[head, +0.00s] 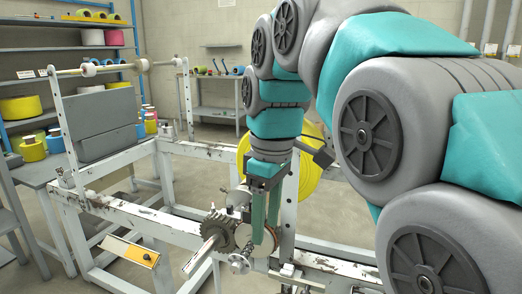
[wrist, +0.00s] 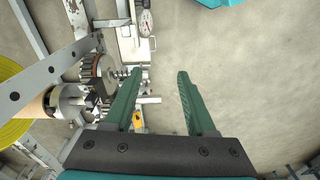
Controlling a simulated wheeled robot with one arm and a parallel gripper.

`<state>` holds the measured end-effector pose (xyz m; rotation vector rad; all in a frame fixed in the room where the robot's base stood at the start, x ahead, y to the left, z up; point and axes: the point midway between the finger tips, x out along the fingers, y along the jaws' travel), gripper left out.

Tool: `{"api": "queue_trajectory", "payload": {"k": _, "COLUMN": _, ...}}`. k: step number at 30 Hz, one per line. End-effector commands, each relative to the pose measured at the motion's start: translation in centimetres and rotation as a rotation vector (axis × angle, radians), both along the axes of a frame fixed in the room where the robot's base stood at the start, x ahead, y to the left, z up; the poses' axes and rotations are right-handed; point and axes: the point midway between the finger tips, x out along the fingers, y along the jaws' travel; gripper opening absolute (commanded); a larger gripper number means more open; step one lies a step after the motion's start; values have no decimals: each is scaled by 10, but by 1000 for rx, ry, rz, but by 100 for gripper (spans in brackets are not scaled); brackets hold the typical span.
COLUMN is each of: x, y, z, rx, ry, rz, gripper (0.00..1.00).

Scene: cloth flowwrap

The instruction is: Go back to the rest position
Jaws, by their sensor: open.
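My gripper (head: 265,222) hangs down at the end of my arm, beside the gear assembly on the white machine frame. In the wrist view my gripper (wrist: 162,75) has its two green fingers apart, with bare floor between them, and it holds nothing. A toothed gear (head: 218,231) on a shaft is just left of the fingers in the head view. In the wrist view the gear (wrist: 99,73) is left of the left finger. I cannot tell whether that finger touches the parts next to it.
A yellow roll (head: 308,165) stands behind my gripper. The white frame (head: 170,240) spans the front, with a yellow-marked panel (head: 131,250) on it. Shelves with coloured rolls (head: 22,107) stand at left. A small gauge (wrist: 145,22) shows in the wrist view. Open floor lies to the right there.

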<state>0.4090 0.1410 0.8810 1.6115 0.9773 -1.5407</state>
Motion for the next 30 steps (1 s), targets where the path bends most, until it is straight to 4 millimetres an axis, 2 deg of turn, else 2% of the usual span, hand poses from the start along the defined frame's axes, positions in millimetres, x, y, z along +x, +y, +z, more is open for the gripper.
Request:
{"api": "queue_trajectory", "payload": {"k": 8, "x": -19, "y": -28, "z": -29, "rx": -12, "ry": 34, "rz": -164, "gripper": 56}}
{"api": "queue_trajectory", "payload": {"k": 14, "x": -50, "y": -62, "z": -70, "rx": -31, "ry": 70, "rz": -371, "gripper": 56}}
{"api": "queue_trajectory", "payload": {"k": 24, "x": -136, "y": -117, "z": -161, "rx": -82, "ry": 138, "rz": -782, "gripper": 56}}
{"api": "queue_trajectory", "payload": {"k": 30, "x": -188, "y": -135, "z": -209, "rx": -114, "ry": 171, "rz": -973, "gripper": 56}}
